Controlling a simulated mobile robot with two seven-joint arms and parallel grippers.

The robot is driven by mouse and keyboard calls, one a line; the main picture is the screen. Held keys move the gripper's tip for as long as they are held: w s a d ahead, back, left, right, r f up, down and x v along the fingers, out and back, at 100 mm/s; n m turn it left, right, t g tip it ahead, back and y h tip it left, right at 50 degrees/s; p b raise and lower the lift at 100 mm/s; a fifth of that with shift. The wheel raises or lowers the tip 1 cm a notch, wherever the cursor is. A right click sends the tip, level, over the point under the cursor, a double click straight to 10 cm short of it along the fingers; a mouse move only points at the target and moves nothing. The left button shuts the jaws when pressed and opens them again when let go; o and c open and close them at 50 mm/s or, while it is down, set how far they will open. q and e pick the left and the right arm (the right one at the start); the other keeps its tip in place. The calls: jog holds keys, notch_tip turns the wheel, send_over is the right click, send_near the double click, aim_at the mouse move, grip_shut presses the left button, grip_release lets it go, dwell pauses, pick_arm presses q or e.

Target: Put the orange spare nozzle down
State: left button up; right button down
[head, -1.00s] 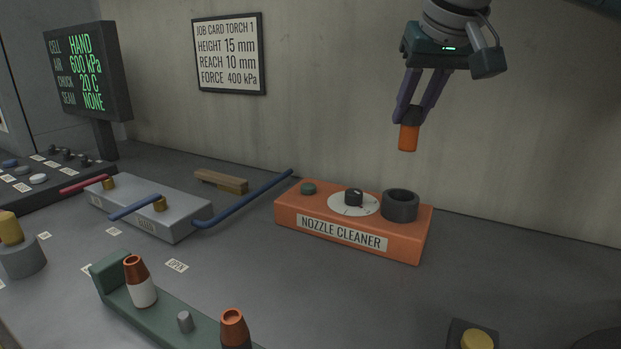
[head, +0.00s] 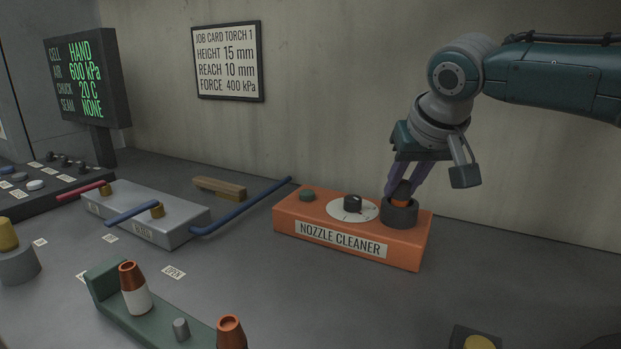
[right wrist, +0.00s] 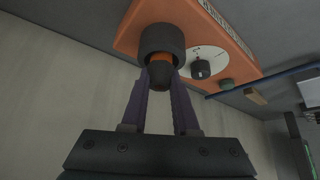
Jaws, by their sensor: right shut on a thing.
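The orange spare nozzle (head: 400,201) has a dark upper end and stands with its lower part inside the dark round socket (head: 398,214) on top of the orange nozzle cleaner (head: 350,244). My right gripper (head: 401,190) comes from above and is shut on the nozzle's dark end. The right wrist view shows the two purple fingers either side of the nozzle (right wrist: 161,62), at the mouth of the socket (right wrist: 163,40). The nozzle's lower end is hidden in the socket. My left gripper is not in view.
The cleaner has a knob (head: 353,203) and a green button (head: 307,195) left of the socket. A green rack (head: 160,322) with two copper-tipped nozzles stands in front.

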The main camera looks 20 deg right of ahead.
jog(key=c, duration=0.7)
grip_release()
jog(key=shift+f, duration=0.1)
jog(key=shift+s+r, duration=0.15)
jog(key=shift+r, duration=0.25)
jog(key=shift+p+v, duration=1)
jog(key=shift+v, duration=4.75)
